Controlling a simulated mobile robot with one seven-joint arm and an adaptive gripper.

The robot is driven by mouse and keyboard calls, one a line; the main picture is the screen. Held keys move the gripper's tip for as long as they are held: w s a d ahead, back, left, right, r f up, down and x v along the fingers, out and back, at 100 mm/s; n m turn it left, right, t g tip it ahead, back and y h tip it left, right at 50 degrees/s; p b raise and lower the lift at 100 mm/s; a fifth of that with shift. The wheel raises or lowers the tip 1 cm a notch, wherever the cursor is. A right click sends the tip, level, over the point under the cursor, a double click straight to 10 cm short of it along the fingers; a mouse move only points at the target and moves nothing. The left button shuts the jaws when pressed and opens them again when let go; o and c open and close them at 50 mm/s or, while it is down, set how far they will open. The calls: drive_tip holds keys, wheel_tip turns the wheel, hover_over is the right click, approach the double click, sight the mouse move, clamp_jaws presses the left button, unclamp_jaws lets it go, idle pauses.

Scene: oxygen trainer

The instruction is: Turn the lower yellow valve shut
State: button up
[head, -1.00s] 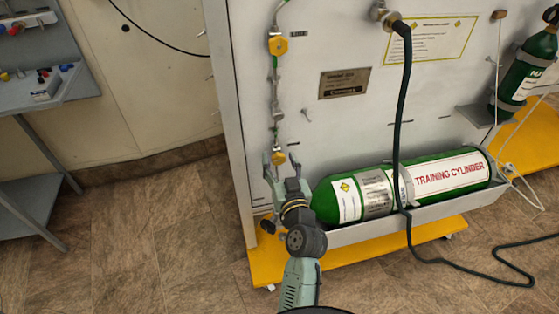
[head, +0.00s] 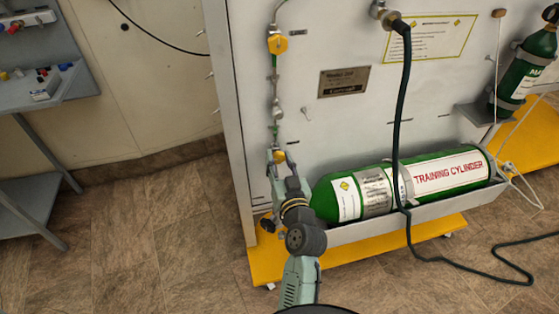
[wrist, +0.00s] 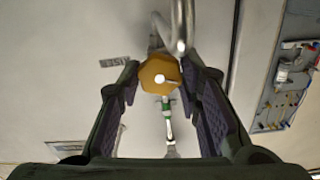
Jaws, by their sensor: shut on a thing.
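The lower yellow valve (head: 280,157) sits low on the pipe line at the left side of the white panel. In the wrist view its yellow knob (wrist: 159,75) shows between the fingertips. My gripper (head: 281,160) reaches up from below and is shut on this knob, with one finger at each side. It also shows in the wrist view (wrist: 160,78). The upper yellow valve (head: 278,44) is higher on the same line, apart from my gripper. The valve's stem behind the knob is mostly hidden.
A green training cylinder (head: 324,200) lies in a grey tray just right of my arm. A dark hose (head: 402,130) hangs in front of it. The yellow base (head: 262,262) sticks out below. A grey workbench (head: 45,100) stands left, with open floor between.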

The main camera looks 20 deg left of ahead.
drive_tip(key=m+p, duration=0.1)
drive_tip(key=m, duration=0.2)
drive_tip(key=shift+r+m, duration=0.15)
drive_tip(key=shift+m, duration=0.15)
drive_tip(key=m+p, duration=0.1)
drive_tip(key=m, duration=0.2)
drive_tip(key=shift+m, duration=0.3)
drive_tip(key=m+p, duration=0.2)
drive_tip(key=m, duration=0.4)
drive_tip(key=shift+w, duration=0.1)
drive_tip(key=shift+p, duration=0.3)
drive_tip(key=o, duration=1.1)
drive_tip(key=shift+o, duration=0.2)
